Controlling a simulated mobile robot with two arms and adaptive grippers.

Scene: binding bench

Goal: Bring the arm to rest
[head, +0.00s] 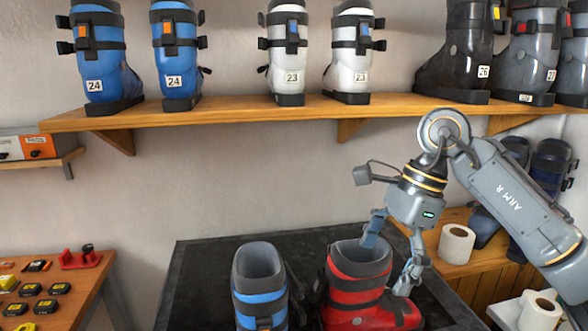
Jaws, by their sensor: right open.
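My right gripper (386,268) hangs from the arm marked "ARM R", which comes in from the right. Its fingers are spread apart and point down over a red ski boot (352,288) on the dark mat (205,262). One finger overlaps the boot's grey-lined opening in the picture; the other is at the right side of its cuff, low near the shell. I cannot tell whether either finger touches the boot. A blue ski boot (260,290) stands upright to the left of the red one. My left gripper is not in view.
A wooden shelf (230,114) above holds several ski boots. Lower right, paper rolls (456,244) and dark boots (550,170) stand beside my right arm. A table (85,290) at left holds small black and yellow items (45,307). The wall space left of the gripper is clear.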

